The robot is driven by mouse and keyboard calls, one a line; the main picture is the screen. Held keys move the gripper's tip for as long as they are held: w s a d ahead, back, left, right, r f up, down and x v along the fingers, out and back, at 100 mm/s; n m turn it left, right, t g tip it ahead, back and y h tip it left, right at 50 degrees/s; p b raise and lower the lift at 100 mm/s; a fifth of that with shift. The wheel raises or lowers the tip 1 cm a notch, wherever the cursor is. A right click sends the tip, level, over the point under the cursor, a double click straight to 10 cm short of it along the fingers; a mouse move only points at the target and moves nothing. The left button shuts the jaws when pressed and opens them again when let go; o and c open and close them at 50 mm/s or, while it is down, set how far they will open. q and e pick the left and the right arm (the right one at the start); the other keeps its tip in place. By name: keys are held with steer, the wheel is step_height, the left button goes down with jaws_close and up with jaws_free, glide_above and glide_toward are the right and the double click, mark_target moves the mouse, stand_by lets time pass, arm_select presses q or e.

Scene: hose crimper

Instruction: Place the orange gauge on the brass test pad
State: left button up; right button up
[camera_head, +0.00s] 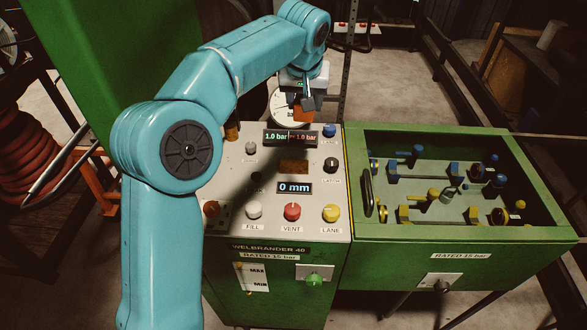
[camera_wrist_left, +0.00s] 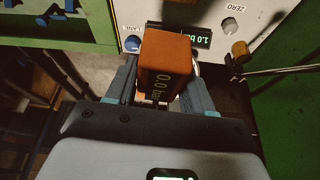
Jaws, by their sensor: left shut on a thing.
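My left gripper (camera_head: 308,104) is shut on the orange gauge (camera_head: 302,115), above the back edge of the crimper's panel. In the left wrist view the orange gauge (camera_wrist_left: 166,62) is a box between both fingers of my left gripper (camera_wrist_left: 160,92), with a display reading 0.0 bar. A brass-brown rectangular patch (camera_head: 293,167) lies on the panel between two displays. It may be the brass test pad, but I cannot tell for sure. The gauge is apart from this patch, farther back. My right gripper is not in view.
The pale panel (camera_head: 225,185) carries several knobs, buttons and displays. A brass-coloured post (camera_head: 232,131) stands at its back left, beside my arm. A green-framed tray (camera_head: 455,245) with blue and yellow fittings adjoins on the right. A white round dial (camera_head: 281,106) is behind the gripper.

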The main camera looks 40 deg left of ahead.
arm_select(q)
steer(key=shift+s+a+r+n, duration=0.2)
steer(key=shift+s+a+r, duration=0.1)
steer(key=shift+a+r, duration=0.25)
steer(key=shift+s+a+r+n, duration=0.25)
steer(key=shift+a+r, duration=0.15)
steer(key=shift+r, duration=0.1)
steer(key=f, duration=0.1)
steer(key=b, duration=0.2)
glide_above(295, 162)
steer(key=s+d, duration=0.1)
steer(key=s, duration=0.1)
step_height(295, 162, down, 8)
steer(key=r, duration=0.1)
steer(key=f, duration=0.7)
steer(key=shift+w+a, duration=0.15)
steer(key=shift+w, duration=0.05)
steer(key=shift+w+f, duration=0.1)
steer(key=shift+f, duration=0.3)
steer(key=f, duration=0.3)
steer(key=shift+s+f, duration=0.2)
steer(key=shift+f, duration=0.05)
steer(key=shift+w+f, duration=0.1)
steer(key=shift+f, duration=0.1)
steer(key=shift+f+b, duration=0.15)
steer(key=shift+b, duration=0.35)
steer(key=o, duration=1.2)
steer(key=shift+o, duration=0.4)
